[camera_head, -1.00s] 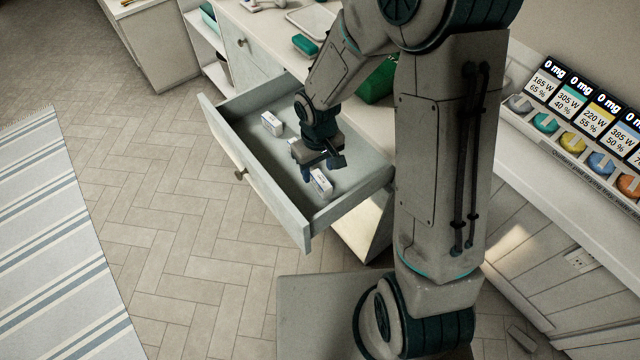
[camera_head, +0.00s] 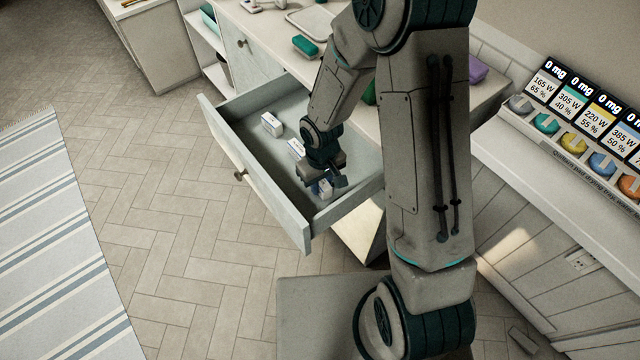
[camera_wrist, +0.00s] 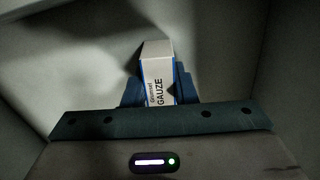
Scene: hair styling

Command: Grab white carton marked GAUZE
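The white carton marked GAUZE (camera_wrist: 159,80) stands between the two fingers of my gripper (camera_wrist: 160,92) in the wrist view, its printed side facing the camera and its blue edges showing. The fingers are on either side and very close to it; I cannot tell whether both press on it. In the head view my gripper (camera_head: 324,182) is down inside the open drawer (camera_head: 260,180), and the carton (camera_head: 325,188) shows partly below it near the drawer's right end.
Another white-and-blue carton (camera_head: 296,149) lies just behind my gripper, and a further one (camera_head: 271,124) stands farther left in the drawer. The drawer's walls enclose the gripper. A teal block (camera_head: 305,45) lies on the counter above.

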